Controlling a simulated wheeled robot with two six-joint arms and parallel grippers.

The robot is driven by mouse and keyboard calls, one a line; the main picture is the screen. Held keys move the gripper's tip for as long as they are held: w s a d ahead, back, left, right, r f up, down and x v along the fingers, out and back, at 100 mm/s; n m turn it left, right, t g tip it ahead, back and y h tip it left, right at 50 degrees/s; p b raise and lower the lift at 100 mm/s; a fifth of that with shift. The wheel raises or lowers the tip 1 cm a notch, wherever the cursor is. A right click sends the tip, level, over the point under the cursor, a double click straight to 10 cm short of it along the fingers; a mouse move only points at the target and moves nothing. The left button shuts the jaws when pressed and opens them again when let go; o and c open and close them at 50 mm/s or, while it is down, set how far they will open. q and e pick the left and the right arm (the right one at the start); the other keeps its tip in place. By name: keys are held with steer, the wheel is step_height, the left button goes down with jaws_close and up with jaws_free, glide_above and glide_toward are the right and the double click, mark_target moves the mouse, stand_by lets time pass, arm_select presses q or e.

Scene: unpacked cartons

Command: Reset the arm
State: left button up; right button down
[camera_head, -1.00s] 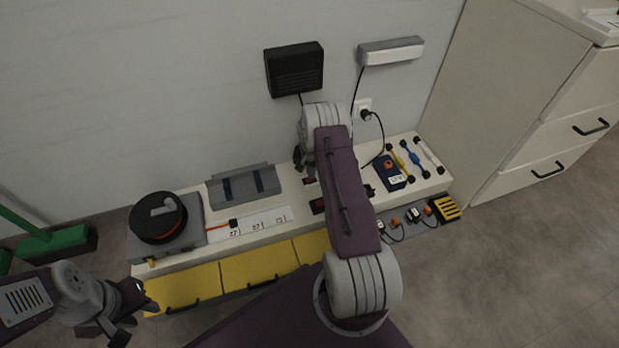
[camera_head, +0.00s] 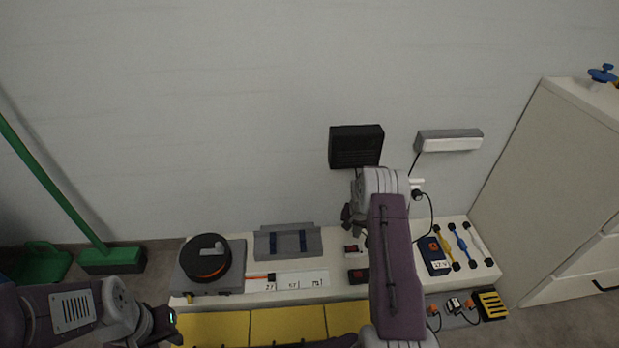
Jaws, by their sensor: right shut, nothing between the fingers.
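My right arm reaches up from the bottom over the white workbench (camera_head: 330,282). Its gripper (camera_head: 347,217) is near the wall, above the bench's back edge, mostly hidden behind the wrist. It is shut with nothing seen in it. My left arm comes in at the lower left, and its gripper (camera_head: 168,330) is dark and cut by the bottom edge, in front of the yellow drawers (camera_head: 275,326). Whether its jaws are open or shut does not show.
On the bench are a black-and-orange reel (camera_head: 208,260), a grey holder (camera_head: 287,242), a blue meter (camera_head: 434,256) and several coloured tools. A black box (camera_head: 356,147) hangs on the wall. A white cabinet (camera_head: 560,190) stands right; a green broom (camera_head: 108,260) stands left.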

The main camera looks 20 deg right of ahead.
steer(key=w+a+r+n+t+p, duration=0.1)
steer(key=w+a+r+p, duration=0.15)
steer(key=r, duration=0.35)
steer(key=w+a+r+t+p, duration=0.1)
steer(key=w+a+r+p, duration=0.1)
steer(key=w+r, duration=0.35)
steer(key=s+a+r+n+p, duration=0.25)
steer(key=a+r, duration=0.35)
steer(key=r, duration=0.4)
steer(key=s+a+r+n+p, duration=0.1)
steer(key=s+a+r+p, duration=0.2)
steer(key=a+r, duration=0.45)
steer(key=s+a+r+n+y+p, duration=0.1)
steer(key=s+a+r+p, duration=0.15)
steer(key=s, duration=0.45)
steer(key=s+a+r+n+p, duration=0.1)
steer(key=s+a+r+n, duration=0.1)
steer(key=s+a+r, duration=0.3)
steer(key=s+d+f+n+g, duration=0.2)
steer(key=s+f, duration=0.3)
steer(key=s, duration=0.7)
step_height(320, 180, up, 38)
steer(key=p, duration=3.7)
steer(key=shift+w+a+r+y+p, duration=0.2)
steer(key=shift+w+y+p, duration=0.05)
steer(key=shift+y+p, duration=0.1)
